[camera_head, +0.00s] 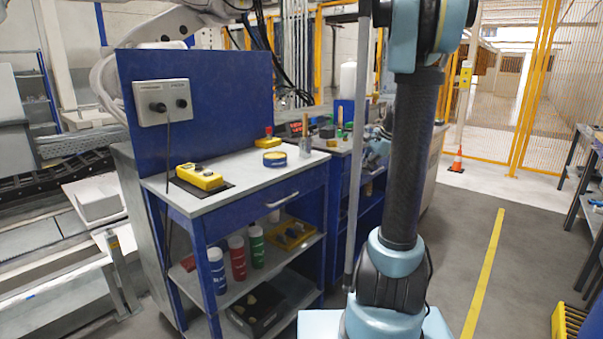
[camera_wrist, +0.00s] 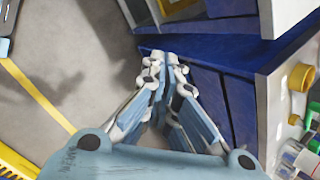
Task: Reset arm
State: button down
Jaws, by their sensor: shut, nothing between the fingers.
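My arm (camera_head: 403,160) stands upright in the right half of the head view, with light blue joints and a dark ribbed link. In the wrist view my gripper (camera_wrist: 164,60) is shut, its fingertips together with nothing between them. Its fingers point toward the blue side of a workbench (camera_wrist: 215,85). I cannot tell whether they touch it. In the head view the gripper is mostly hidden behind my arm.
A blue workbench (camera_head: 245,180) carries a yellow control box (camera_head: 199,177) and a round yellow-and-blue tin (camera_head: 275,158). Bottles (camera_head: 237,257) stand on its shelf. A yellow line (camera_head: 487,265) marks open floor on the right. An orange cone (camera_head: 457,160) stands farther back.

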jog(key=s+a+f+n+h, duration=0.1)
jog(key=s+a+n, duration=0.25)
jog(key=s, duration=0.65)
jog(key=s+a+f+n+h, duration=0.15)
jog(key=s+n, duration=0.25)
jog(key=s, duration=0.5)
jog(key=s+f+n+h, duration=0.1)
jog(key=s+f+n, duration=0.3)
jog(key=s, duration=0.3)
jog(key=s+f+n+g+h, duration=0.1)
jog(key=s+f+n, duration=0.3)
jog(key=s, duration=0.4)
jog(key=shift+f, duration=0.4)
